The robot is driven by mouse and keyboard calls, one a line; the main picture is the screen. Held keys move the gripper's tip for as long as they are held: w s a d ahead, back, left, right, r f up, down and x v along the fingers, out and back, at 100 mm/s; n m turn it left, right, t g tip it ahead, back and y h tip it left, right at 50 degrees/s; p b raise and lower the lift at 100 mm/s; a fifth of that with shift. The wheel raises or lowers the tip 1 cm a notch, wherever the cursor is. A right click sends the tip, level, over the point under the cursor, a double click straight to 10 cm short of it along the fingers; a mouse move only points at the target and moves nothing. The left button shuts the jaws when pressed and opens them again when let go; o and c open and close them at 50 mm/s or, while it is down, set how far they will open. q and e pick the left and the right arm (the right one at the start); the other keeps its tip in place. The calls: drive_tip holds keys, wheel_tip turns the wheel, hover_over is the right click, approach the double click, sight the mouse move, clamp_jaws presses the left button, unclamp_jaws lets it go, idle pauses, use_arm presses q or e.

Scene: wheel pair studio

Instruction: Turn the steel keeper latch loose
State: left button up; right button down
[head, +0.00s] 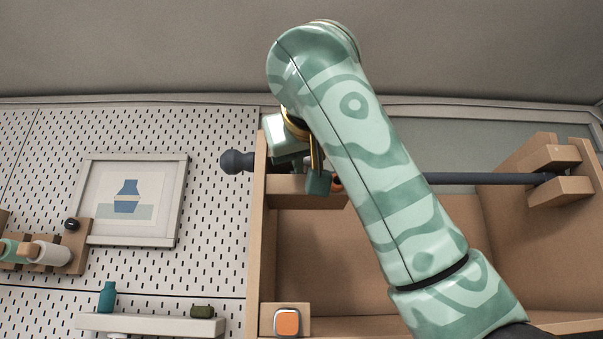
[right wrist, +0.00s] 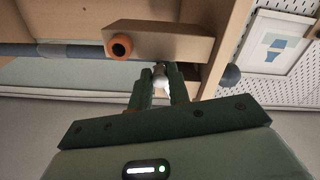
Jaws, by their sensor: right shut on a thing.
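My right gripper (head: 318,178) is at the left end of a wooden frame in the head view, with my arm across the middle of the picture. In the right wrist view its two green fingers (right wrist: 160,82) are shut on a small pale metal piece (right wrist: 160,71), which looks like the steel keeper latch. The latch sits beside a wooden block (right wrist: 172,40) with an orange-rimmed round end (right wrist: 121,45). The fingers hide most of the latch, so its turn angle cannot be told. In the head view the latch is hidden. My left gripper is not in view.
A dark rod (head: 470,178) runs across the wooden case (head: 320,235), ending left in a round dark knob (head: 237,162). Wooden brackets (head: 560,190) hold its right end. A pegboard (head: 215,250) with a framed picture (head: 133,200) and a shelf (head: 150,324) lies left.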

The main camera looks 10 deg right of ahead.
drive_tip(key=shift+s+d+r+n+p, duration=0.1)
drive_tip(key=shift+d+r+n+p, duration=0.45)
drive_tip(key=shift+n, duration=1.5)
drive_tip(key=shift+s+d+r+n+p, duration=0.2)
drive_tip(key=shift+r+n, duration=0.6)
drive_tip(key=shift+n, duration=1.3)
drive_tip(key=shift+w+d+r+n+p, duration=0.1)
drive_tip(key=shift+d+r+n+p, duration=0.45)
drive_tip(key=shift+n, duration=1.5)
drive_tip(key=shift+a+r, duration=0.1)
drive_tip(key=shift+r, duration=0.1)
drive_tip(key=shift+s, duration=0.1)
drive_tip(key=c, duration=1.3)
unclamp_jaws()
drive_tip(key=shift+c, duration=0.2)
